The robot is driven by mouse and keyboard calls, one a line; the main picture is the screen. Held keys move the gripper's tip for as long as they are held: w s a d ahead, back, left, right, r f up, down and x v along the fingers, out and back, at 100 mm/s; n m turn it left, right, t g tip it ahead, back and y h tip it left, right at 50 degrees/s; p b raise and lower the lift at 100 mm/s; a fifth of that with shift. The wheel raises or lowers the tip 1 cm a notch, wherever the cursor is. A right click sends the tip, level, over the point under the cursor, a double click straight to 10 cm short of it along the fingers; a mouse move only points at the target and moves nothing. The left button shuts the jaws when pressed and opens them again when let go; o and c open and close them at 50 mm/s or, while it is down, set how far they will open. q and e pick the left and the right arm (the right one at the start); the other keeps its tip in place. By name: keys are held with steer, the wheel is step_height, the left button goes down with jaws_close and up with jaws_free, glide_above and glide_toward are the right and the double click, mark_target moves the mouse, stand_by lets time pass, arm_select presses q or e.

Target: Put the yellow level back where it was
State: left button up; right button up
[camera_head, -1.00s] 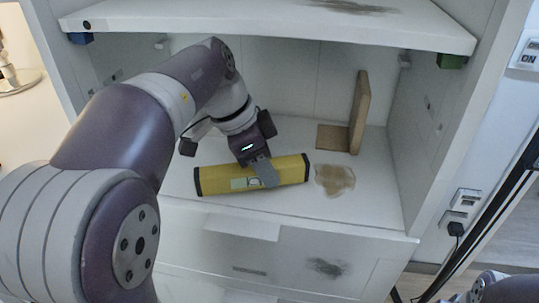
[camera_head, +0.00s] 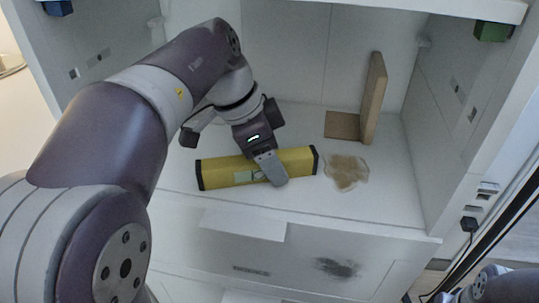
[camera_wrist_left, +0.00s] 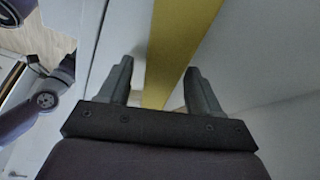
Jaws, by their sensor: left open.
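The yellow level (camera_head: 297,160) is a long yellow bar with black ends and a pale green window. It lies on the white shelf, slightly tilted in the head view. My left gripper (camera_head: 272,174) is over the level's middle and hides part of it. In the left wrist view the level (camera_wrist_left: 178,45) runs between the two open fingers (camera_wrist_left: 160,88), with a gap on each side. My right gripper is not in view; only a part of my right arm shows at the lower right corner of the head view.
A wooden bookend-like bracket (camera_head: 373,98) stands on the shelf to the right. A brown stain (camera_head: 346,171) lies right of the level. Side walls and an upper board (camera_head: 440,8) enclose the shelf. A drawer front (camera_head: 330,262) with a dark smudge is below.

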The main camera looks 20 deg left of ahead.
mark_target(197, 165)
arm_select(q)
steer(key=shift+r, duration=0.25)
steer(key=p, duration=0.1)
steer(key=a+r+p, duration=0.1)
steer(key=shift+s+a+r+p, duration=0.15)
steer(key=shift+s+r+p, duration=0.15)
steer(key=shift+s, duration=0.1)
steer(key=s+a+p, duration=0.1)
steer(key=s+a, duration=0.1)
steer(key=s+a+p, duration=0.2)
steer(key=a, duration=0.1)
steer(key=s+a+p, duration=0.1)
steer(key=s+a, duration=0.1)
steer(key=a, duration=0.1)
steer(key=shift+a+f, duration=0.15)
steer(key=shift+a, duration=0.05)
steer(key=shift+s+a+f, duration=0.15)
steer(key=shift+s+a, duration=0.05)
